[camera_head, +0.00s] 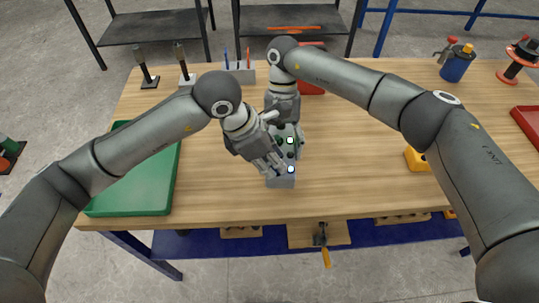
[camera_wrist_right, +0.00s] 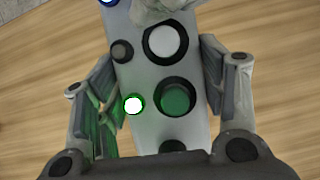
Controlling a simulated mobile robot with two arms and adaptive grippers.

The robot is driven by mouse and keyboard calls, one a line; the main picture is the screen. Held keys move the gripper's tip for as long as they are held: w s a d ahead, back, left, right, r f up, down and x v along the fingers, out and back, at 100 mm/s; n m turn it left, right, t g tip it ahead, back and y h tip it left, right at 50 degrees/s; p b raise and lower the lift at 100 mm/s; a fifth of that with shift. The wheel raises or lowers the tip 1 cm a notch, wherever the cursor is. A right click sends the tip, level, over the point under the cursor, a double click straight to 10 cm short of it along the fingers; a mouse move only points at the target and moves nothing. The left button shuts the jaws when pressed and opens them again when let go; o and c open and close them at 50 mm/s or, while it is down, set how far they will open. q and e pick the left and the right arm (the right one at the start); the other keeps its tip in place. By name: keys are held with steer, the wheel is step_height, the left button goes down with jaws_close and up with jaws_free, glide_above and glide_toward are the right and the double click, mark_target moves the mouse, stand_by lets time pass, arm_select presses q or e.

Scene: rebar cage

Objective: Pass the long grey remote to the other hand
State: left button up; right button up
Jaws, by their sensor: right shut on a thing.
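The long grey remote (camera_head: 281,182) has round buttons on its face, some lit white and green. It is held over the middle of the table, with its near end toward me. My right gripper (camera_head: 284,128) is shut on it, and in the right wrist view its fingers stand on both sides of the remote (camera_wrist_right: 148,75). My left gripper (camera_head: 272,163) is at the remote's left side, close to its near half. A pale grey part, apparently of the left gripper, overlaps the remote's top edge in the right wrist view. Whether the left fingers grip it is unclear.
A green tray (camera_head: 130,205) lies on the wooden table at left. Two dark upright tools and a grey holder (camera_head: 241,73) stand at the back. A red object (camera_head: 311,88) is behind my right arm, a yellow one (camera_head: 415,159) at right. The table's front middle is clear.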

arm_select(q)
steer(key=shift+c, duration=0.3)
jaws_close()
steer(key=shift+r, duration=0.1)
arm_select(e)
steer(key=o, duration=1)
steer(key=shift+a, duration=0.1)
steer(key=o, duration=0.4)
steer(key=shift+r, duration=0.1)
